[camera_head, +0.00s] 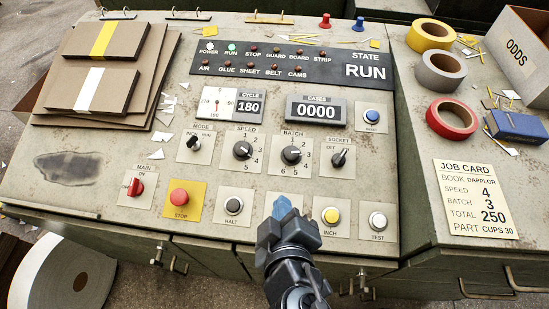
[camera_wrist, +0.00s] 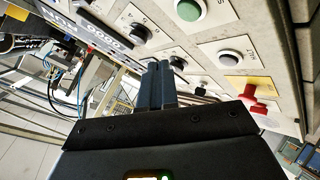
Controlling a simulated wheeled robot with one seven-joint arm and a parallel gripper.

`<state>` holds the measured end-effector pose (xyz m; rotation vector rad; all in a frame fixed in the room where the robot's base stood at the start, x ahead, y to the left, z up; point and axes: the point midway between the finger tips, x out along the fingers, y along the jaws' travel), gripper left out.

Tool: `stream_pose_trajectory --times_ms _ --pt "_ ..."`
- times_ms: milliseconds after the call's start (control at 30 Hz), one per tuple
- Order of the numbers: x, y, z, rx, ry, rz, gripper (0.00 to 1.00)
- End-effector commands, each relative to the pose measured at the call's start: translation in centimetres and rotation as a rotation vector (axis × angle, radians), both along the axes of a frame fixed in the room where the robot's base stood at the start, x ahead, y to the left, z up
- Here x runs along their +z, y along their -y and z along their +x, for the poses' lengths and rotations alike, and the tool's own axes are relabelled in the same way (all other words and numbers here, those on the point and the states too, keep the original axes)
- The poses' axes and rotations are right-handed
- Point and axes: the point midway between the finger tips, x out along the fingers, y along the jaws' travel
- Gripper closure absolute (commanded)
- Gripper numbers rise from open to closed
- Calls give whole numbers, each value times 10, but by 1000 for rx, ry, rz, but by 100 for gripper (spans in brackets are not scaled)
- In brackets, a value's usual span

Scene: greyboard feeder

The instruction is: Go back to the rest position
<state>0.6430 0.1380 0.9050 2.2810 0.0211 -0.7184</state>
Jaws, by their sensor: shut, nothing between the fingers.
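My gripper (camera_head: 282,207) is shut and empty, with its blue fingertips over the lower middle of the control panel (camera_head: 110,190). In the head view it sits between the black HALT button (camera_head: 234,205) and the yellow INCH button (camera_head: 331,215), and it covers the panel spot behind it. In the wrist view the shut fingers (camera_wrist: 157,85) point at the panel, with a green button (camera_wrist: 189,9) beyond them. I cannot tell whether the fingertips touch the panel.
The red STOP button (camera_head: 179,197), the MAIN switch (camera_head: 135,187) and the TEST button (camera_head: 378,220) are along the panel's front. Tape rolls (camera_head: 430,36) and a job card (camera_head: 471,200) lie on the right-hand surface. A large white roll (camera_head: 62,275) is at the lower left.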

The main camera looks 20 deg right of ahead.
Motion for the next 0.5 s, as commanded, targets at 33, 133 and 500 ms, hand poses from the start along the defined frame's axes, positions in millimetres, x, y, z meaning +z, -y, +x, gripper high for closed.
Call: stream_pose_trajectory --times_ms 33,133,500 --pt "0 0 0 0 0 0 100" --pt "0 0 0 0 0 0 100" --pt "-31 43 -39 74 -55 106 100"
